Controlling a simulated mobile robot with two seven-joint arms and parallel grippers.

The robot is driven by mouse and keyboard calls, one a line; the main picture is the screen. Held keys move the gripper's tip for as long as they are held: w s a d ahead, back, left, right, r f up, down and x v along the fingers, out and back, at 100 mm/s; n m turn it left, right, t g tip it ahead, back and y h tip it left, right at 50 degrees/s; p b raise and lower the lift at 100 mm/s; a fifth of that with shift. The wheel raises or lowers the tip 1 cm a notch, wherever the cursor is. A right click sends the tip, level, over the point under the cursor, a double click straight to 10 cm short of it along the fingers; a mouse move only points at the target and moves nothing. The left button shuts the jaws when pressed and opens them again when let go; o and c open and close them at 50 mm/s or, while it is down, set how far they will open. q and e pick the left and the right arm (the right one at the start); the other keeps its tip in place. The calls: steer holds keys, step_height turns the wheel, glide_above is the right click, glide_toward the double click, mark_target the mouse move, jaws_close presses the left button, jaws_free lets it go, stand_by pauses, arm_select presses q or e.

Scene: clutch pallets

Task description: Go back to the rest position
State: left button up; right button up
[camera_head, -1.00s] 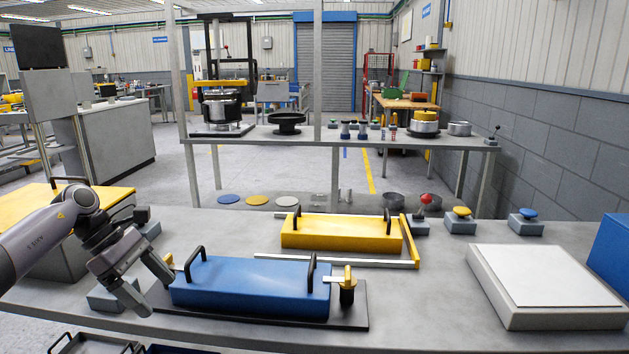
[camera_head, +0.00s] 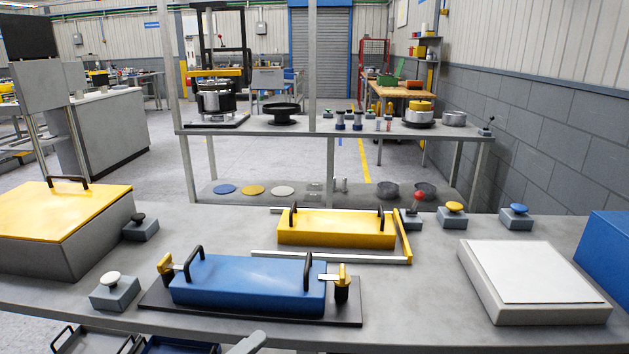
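A small grey tip (camera_head: 248,343), which looks like part of my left gripper, shows at the bottom edge, left of centre. The rest of that gripper is out of the picture, so its opening is hidden. It is in front of the table's near edge, apart from the things on it. My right gripper is not in view. The blue pallet (camera_head: 247,284) with two black handles lies on a black base plate (camera_head: 152,293), with yellow-topped clamps at both ends. The yellow pallet (camera_head: 336,229) lies behind it between metal rails.
The grey table (camera_head: 400,300) holds push-button boxes with white (camera_head: 113,291), black (camera_head: 140,228), red (camera_head: 412,217), yellow (camera_head: 453,215) and blue (camera_head: 515,216) tops. A yellow-lidded box (camera_head: 60,250) stands left, a white-topped block (camera_head: 535,283) right. Trays sit below the front left edge.

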arm_select(q)
steer(key=s+a+f+n+g+y, duration=0.1)
steer(key=s+a+f+n+y, duration=0.2)
steer(key=s+n, duration=0.3)
steer(key=s+a+f+n+g+y+p, duration=0.1)
steer(key=s+a+f+n+y, duration=0.3)
steer(key=s+n, duration=0.3)
steer(key=s+a+f+n+g+y+p, duration=0.1)
steer(key=s+a+f+n+y, duration=0.2)
steer(key=s+f+n, duration=0.3)
steer(key=n+y, duration=0.1)
steer(key=n, duration=0.3)
steer(key=shift+s+a+n+g+y, duration=0.2)
steer(key=shift+a+n+g+y, duration=0.1)
steer(key=shift+a+g, duration=0.1)
